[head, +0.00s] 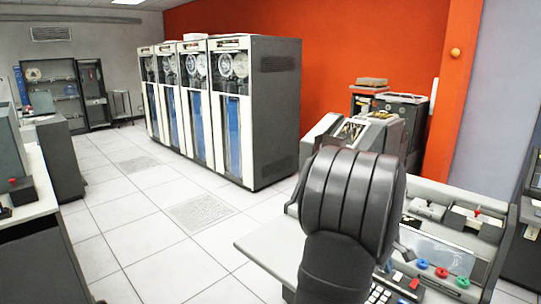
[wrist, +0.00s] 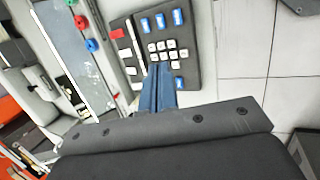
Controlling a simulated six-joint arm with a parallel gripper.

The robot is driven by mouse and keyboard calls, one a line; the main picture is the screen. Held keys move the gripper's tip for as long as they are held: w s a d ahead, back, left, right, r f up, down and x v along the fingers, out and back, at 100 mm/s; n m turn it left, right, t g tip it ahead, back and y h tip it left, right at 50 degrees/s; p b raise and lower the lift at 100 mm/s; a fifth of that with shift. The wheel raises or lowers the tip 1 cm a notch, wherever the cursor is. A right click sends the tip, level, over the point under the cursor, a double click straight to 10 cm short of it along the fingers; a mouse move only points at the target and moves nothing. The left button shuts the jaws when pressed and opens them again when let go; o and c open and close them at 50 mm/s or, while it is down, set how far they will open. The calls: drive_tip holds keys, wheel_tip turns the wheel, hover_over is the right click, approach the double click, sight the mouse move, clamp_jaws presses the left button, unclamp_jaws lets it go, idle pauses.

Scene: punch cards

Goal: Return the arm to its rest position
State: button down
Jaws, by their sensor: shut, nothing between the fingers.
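My gripper (wrist: 159,72) shows in the wrist view as two narrow blue-grey fingers, closed together with nothing between them. They point at a dark keypad (wrist: 198,62) with blue and white keys, and the fingertips overlap its lower edge in the picture. I cannot tell the gap between fingertips and keys. In the head view my dark arm fills the lower middle and hides the gripper. Part of the keypad (head: 402,284) shows just right of the arm.
A grey console desk (head: 270,245) lies around the arm, with red, green and blue knobs (head: 441,272) on its right part. A card machine (head: 318,130) stands behind the arm. Tall tape cabinets (head: 270,110) stand farther back. Open tiled floor (head: 130,235) lies to the left.

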drive_tip(key=shift+x, duration=2.95)
